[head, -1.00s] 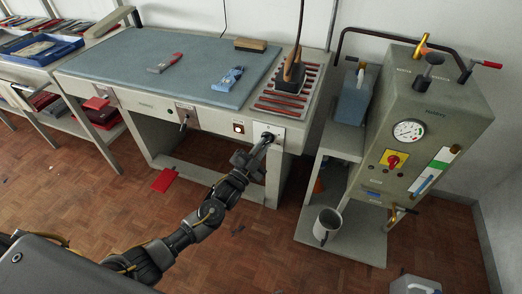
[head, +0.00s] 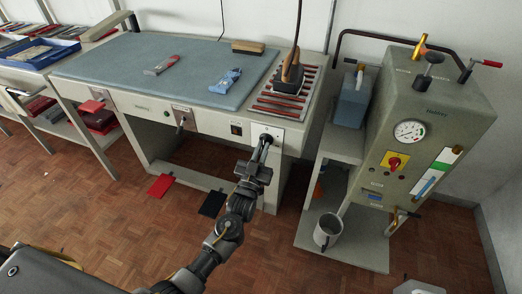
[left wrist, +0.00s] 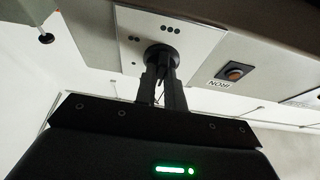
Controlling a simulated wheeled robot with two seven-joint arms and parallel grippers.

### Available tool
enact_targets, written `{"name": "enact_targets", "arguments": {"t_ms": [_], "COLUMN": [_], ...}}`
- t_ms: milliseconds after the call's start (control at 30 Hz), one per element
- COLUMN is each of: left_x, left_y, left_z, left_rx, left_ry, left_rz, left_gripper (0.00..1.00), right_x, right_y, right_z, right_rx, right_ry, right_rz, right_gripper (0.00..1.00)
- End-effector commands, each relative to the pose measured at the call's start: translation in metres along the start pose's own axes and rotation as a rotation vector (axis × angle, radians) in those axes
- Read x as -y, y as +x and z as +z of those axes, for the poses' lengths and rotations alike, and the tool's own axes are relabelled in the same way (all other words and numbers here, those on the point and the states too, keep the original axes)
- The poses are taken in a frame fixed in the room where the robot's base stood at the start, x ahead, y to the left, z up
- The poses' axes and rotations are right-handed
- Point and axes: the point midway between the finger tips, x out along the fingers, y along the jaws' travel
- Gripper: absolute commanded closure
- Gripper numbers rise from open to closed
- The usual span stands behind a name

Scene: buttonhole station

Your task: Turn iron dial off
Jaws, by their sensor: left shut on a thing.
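The iron dial (left wrist: 162,57) is a round black knob on a white plate with black dot marks, on the front of the table. Its plate (head: 276,134) also shows in the head view. My left gripper (head: 264,147) comes up from below and is shut on the knob; in the left wrist view its two fingers (left wrist: 161,82) sit on either side of it. The knob's pointer is hidden. The lamp labelled IRON (left wrist: 234,72) looks dull brown, and dark in the head view (head: 237,128). My right gripper is not in view.
The iron (head: 290,78) stands on a red-striped rest at the table's right end. A grey steam unit (head: 430,120) with a gauge stands to the right, a mug (head: 327,231) on its low shelf. Red (head: 160,186) and black (head: 212,203) pedals lie below the table.

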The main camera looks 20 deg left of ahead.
Motion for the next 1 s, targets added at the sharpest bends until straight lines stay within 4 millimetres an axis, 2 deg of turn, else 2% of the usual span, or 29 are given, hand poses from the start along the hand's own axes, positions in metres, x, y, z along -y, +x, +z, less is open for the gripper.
{"name": "enact_targets", "arguments": {"t_ms": [567, 600, 733, 767, 1000], "left_x": [-0.0006, -0.0006, -0.0006, -0.0006, -0.0004], "left_y": [-0.0004, -0.0003, -0.0003, -0.0002, -0.0003], "left_z": [0.0005, 0.0005, 0.0004, 0.0004, 0.0001], "left_rx": [0.002, 0.001, 0.001, 0.001, 0.000], "left_ry": [-0.030, -0.030, -0.029, -0.029, -0.028], "left_rz": [-0.012, -0.012, -0.011, -0.011, -0.011], "left_gripper": [1.00, 0.87, 0.70, 0.67, 0.67], "right_x": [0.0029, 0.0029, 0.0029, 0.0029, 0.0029], "right_y": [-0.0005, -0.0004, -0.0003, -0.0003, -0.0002], "right_z": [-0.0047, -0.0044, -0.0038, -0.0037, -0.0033], "right_rx": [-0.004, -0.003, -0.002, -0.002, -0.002], "right_ry": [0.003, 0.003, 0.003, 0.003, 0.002], "right_rz": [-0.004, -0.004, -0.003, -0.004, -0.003], "right_gripper": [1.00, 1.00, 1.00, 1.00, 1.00]}}
